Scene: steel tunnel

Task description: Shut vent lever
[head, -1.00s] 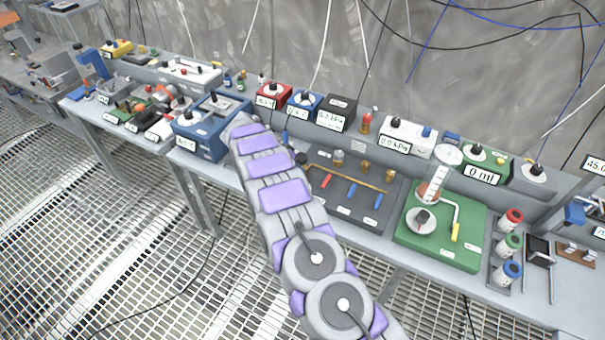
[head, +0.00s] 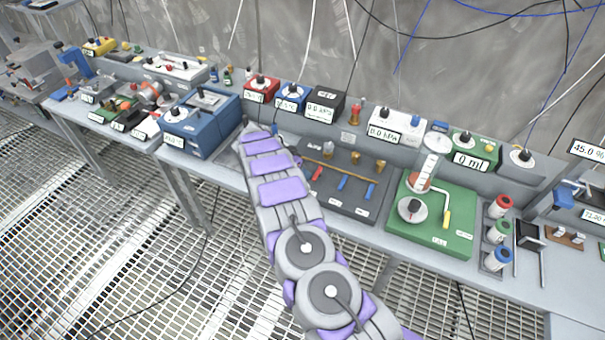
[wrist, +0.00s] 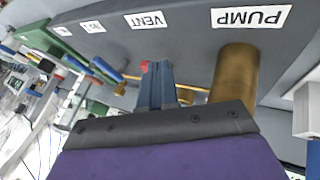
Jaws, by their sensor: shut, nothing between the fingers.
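The dark grey valve panel (head: 330,198) lies on the bench in the head view, with a brass pipe, one red lever (head: 316,173) and two blue levers. In the wrist view a VENT label (wrist: 147,20) is on the panel, and a bit of red lever (wrist: 146,66) shows just behind my fingertips. My gripper (wrist: 157,72) is shut and empty, its blue-grey fingers together in front of the red lever. I cannot tell whether they touch it. Most of that lever is hidden by the fingers. My gripper's tips are not clear in the head view.
A brass cylinder (wrist: 235,75) stands close to the right of my fingers, below the PUMP label (wrist: 251,17). Blue levers (wrist: 104,68) lie to the left. A blue box (head: 200,125) is left of my arm, and a green board (head: 432,220) is right of the panel.

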